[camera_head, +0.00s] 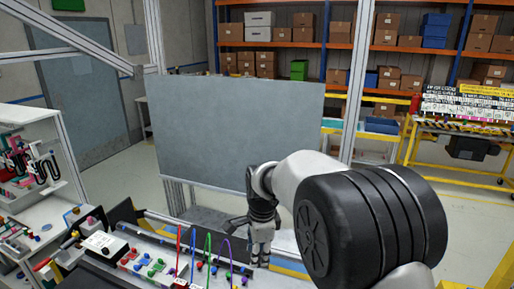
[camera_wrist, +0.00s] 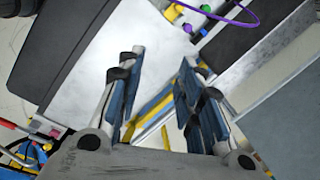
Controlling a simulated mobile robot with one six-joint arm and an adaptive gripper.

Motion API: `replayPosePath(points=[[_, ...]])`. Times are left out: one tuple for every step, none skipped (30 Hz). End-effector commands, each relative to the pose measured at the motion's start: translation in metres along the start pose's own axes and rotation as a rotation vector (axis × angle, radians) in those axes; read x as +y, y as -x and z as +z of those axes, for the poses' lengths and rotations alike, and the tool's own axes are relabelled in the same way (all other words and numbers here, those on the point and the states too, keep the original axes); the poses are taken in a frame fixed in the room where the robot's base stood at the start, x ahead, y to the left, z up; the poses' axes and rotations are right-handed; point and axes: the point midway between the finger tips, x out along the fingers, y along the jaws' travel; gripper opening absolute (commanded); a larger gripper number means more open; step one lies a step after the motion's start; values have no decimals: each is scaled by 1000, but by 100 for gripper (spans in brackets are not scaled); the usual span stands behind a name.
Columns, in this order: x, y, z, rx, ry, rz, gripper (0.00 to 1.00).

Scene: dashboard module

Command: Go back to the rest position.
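My gripper (camera_head: 262,248) hangs pointing down at the right end of the dashboard module (camera_head: 150,249), in front of a grey panel. In the wrist view my gripper (camera_wrist: 158,100) has its two fingers apart, with nothing between them but the scene behind. My arm's large white and black links fill the lower right of the head view. I cannot tell the exact height of the fingertips above the surface below.
The large grey panel (camera_head: 235,130) stands just behind my gripper. Red, blue, green and purple cables (camera_head: 208,252) rise from the module left of it. A white workbench (camera_head: 40,205) stands at the left. Shelves with boxes (camera_head: 265,65) are far back.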

Motion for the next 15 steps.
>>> replayPosePath(points=[[16,6,-11,4,74,-24,33],[26,13,-16,7,125,-35,33],[39,21,-22,13,191,-47,33],[50,26,-27,18,241,-56,33],[61,31,-31,23,291,-66,33],[76,36,-37,32,358,-78,33],[88,39,-41,39,407,-86,33],[100,42,-45,46,457,-94,33],[117,44,-50,57,524,-104,33],[130,45,-53,67,573,-111,33],[143,45,-56,76,623,-118,33],[161,44,-60,90,690,-126,33],[175,42,-63,101,740,-131,33],[188,40,-65,112,789,-136,33],[206,36,-68,129,855,-142,33]])
